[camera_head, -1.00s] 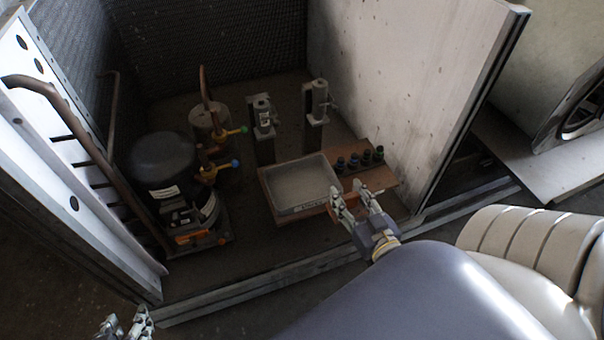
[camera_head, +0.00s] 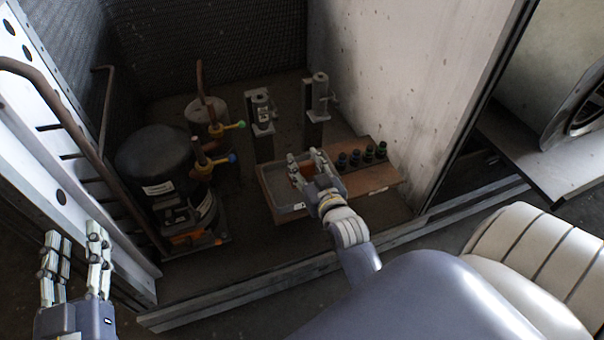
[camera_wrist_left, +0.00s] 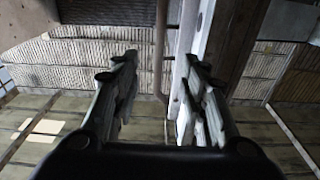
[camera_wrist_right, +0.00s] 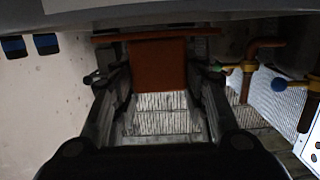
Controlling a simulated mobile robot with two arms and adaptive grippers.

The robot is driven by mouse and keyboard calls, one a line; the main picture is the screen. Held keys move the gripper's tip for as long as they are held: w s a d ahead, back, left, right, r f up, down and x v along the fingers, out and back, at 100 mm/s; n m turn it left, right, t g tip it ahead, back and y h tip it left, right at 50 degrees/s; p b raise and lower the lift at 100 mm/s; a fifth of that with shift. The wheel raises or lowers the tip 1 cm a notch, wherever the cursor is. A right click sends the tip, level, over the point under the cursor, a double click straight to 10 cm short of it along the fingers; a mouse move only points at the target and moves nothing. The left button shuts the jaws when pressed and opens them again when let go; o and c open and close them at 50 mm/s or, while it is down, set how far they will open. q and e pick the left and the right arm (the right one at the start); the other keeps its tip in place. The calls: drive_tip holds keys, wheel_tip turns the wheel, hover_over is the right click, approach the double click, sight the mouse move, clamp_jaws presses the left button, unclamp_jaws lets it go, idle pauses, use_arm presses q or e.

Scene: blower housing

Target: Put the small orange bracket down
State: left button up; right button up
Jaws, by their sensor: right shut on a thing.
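The small orange bracket (camera_wrist_right: 158,64) is between the fingers of my right gripper (camera_wrist_right: 158,85), which is shut on it. In the head view the bracket (camera_head: 306,170) shows as a small orange patch between the fingers of the right gripper (camera_head: 306,160), over the grey tray (camera_head: 288,208). I cannot tell whether the bracket touches the tray's floor. My left gripper (camera_head: 75,245) is at the lower left of the head view, away from the tray. Its fingers are apart and empty, as the left wrist view (camera_wrist_left: 158,75) also shows.
The tray sits on a brown board (camera_head: 368,182) with several dark capped bottles (camera_head: 356,158) to its right. A black compressor (camera_head: 155,165) and valves with a blue handle (camera_head: 232,158) and a green handle (camera_head: 240,125) stand left. A concrete wall (camera_head: 420,90) rises right.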

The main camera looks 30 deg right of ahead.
sight(302, 172)
drive_tip(key=shift+w+a, duration=0.15)
drive_tip(key=shift+w, duration=0.35)
drive_tip(key=shift+f, duration=0.2)
wheel_tip(302, 172, down, 3)
drive_tip(key=shift+f+b, duration=0.1)
drive_tip(key=shift+b, duration=0.95)
use_arm(q)
drive_tip(key=s+r+t+h, duration=0.2)
drive_tip(key=r+t, duration=0.4)
drive_tip(key=r, duration=0.4)
drive_tip(key=shift+s+d, duration=0.15)
drive_tip(key=shift+s, duration=0.75)
use_arm(e)
drive_tip(key=shift+f, duration=0.15)
drive_tip(key=o, duration=1.1)
use_arm(q)
drive_tip(key=shift+s+r, duration=0.1)
